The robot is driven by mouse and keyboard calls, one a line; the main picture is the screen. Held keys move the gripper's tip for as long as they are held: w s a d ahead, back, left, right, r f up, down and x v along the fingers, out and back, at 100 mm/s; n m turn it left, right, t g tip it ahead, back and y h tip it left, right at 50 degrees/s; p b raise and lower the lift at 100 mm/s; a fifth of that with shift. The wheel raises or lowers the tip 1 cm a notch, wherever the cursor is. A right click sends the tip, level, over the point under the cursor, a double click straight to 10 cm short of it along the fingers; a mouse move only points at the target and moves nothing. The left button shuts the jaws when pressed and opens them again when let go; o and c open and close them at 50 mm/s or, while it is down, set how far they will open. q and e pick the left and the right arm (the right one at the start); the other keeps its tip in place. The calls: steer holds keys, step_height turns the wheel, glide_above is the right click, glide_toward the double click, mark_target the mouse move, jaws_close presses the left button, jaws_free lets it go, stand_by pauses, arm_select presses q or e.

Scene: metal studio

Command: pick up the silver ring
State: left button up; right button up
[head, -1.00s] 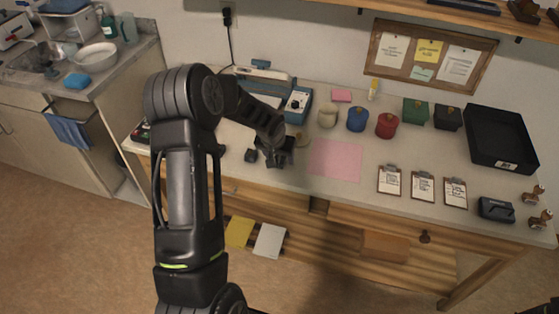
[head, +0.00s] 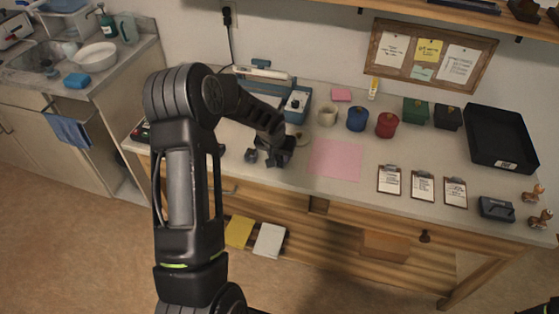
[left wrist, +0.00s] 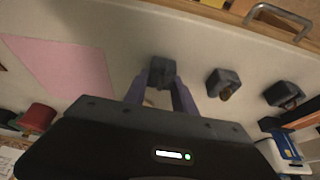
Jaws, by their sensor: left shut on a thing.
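My left gripper (head: 275,160) is low over the workbench, left of the pink sheet. In the left wrist view its two fingers (left wrist: 161,88) are on either side of a small dark grey block (left wrist: 162,66), shut on it. I cannot make out a silver ring; any ring at this block is hidden or too small to tell. A second dark grey block (left wrist: 223,86), with a brownish part, stands beside it. A third (left wrist: 285,95) is farther right. In the head view one such block (head: 251,155) shows just left of my gripper. My right gripper is not clearly visible.
The pink sheet (head: 335,159) lies flat right of my gripper. Behind are a cream pot (head: 327,117), a blue pot (head: 357,119) and a red pot (head: 387,125). A blue-and-white device (head: 297,103) stands close behind the gripper. A drawer handle (left wrist: 278,18) is at the bench front.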

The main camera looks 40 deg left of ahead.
arm_select(q)
jaws_close()
step_height(320, 180, up, 10)
steer(key=shift+r+b, duration=0.1)
steer(key=shift+b, duration=0.7)
